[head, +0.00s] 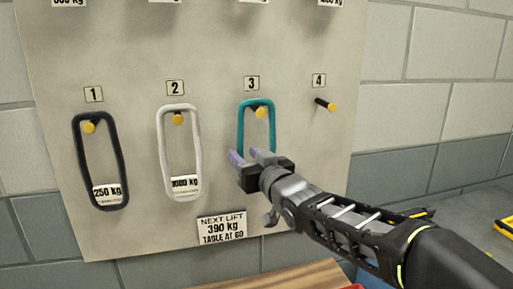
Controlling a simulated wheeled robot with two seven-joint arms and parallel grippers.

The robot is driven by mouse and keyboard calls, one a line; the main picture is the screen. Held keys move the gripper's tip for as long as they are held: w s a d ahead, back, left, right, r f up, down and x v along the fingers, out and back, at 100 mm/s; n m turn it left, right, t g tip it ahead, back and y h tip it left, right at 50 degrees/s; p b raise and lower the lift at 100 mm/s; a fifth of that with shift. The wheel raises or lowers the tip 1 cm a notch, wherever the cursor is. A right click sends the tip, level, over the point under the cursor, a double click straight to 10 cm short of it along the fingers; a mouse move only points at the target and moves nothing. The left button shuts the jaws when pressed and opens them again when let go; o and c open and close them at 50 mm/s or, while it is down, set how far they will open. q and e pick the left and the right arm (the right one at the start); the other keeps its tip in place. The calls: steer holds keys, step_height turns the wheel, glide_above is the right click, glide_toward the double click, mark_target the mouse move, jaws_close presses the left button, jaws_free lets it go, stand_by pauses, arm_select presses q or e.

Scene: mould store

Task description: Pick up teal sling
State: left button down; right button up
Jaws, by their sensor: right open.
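The teal sling (272,122) hangs as a tall loop from the yellow-tipped peg under label 3 on the board. My right gripper (247,155) is open in front of the lower part of the teal sling, with its two purple-grey fingers pointing up and left. The gripper hides the sling's lower end and any tag there. I cannot tell whether the fingers touch the sling. My left gripper is not in view.
A dark sling (78,160) tagged 250 kg hangs at peg 1, and a white sling (161,150) tagged 1000 kg at peg 2. Peg 4 (326,104) is bare. A sign (221,228) reads "NEXT LIFT 390 kg TABLE AT 60". A wooden surface (290,278) lies below.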

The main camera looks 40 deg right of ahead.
steer(key=shift+w+d, duration=0.2)
steer(key=shift+w, duration=1.05)
steer(key=shift+c, duration=0.2)
jaws_close()
